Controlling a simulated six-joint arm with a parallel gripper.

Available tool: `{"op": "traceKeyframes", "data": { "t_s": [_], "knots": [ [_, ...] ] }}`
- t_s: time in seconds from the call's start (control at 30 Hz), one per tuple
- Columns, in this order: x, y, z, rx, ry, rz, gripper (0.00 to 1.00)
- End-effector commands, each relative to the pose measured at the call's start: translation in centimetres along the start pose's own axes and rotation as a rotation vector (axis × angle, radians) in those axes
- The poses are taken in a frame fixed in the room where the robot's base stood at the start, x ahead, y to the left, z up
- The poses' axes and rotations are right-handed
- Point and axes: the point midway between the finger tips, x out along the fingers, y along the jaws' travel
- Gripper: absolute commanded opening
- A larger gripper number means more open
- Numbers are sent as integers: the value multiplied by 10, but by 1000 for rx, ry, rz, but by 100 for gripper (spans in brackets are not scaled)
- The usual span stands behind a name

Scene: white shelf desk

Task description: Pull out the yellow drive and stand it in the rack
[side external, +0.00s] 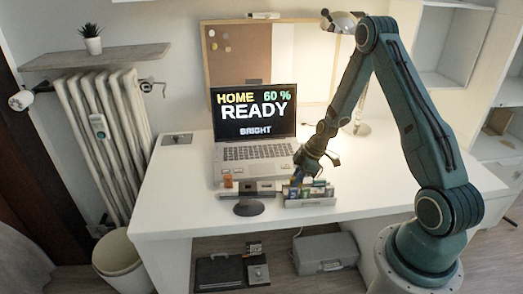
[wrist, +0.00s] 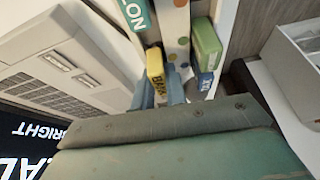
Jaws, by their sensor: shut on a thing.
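The yellow drive (wrist: 155,66), with dark lettering that seems to read BANK, is at the fingertips of my gripper (wrist: 163,88) in the wrist view. My gripper is shut on it; the fingers hide its lower part. In the side view my gripper (side external: 299,176) is low over the left part of a grey rack (side external: 311,203) at the desk's front edge. A green drive (wrist: 207,42) and a blue drive marked TAX (wrist: 204,80) are right of the yellow one, beyond a white strip with coloured dots (wrist: 179,30). I cannot tell whether the yellow drive touches the rack.
An open laptop (side external: 254,125) stands behind, its screen reading HOME, 60 %, READY, BRIGHT. Left of the rack are an orange item (side external: 228,181) and a dark round base (side external: 248,208).

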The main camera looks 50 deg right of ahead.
Motion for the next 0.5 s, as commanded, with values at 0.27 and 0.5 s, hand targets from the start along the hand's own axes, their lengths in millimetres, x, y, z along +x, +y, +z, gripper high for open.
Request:
{"op": "traceKeyframes", "data": {
  "t_s": [0.27,0.5],
  "knots": [
    [4,0,1,0,0,1,24],
    [4,0,2,0,0,0,39]
  ]
}}
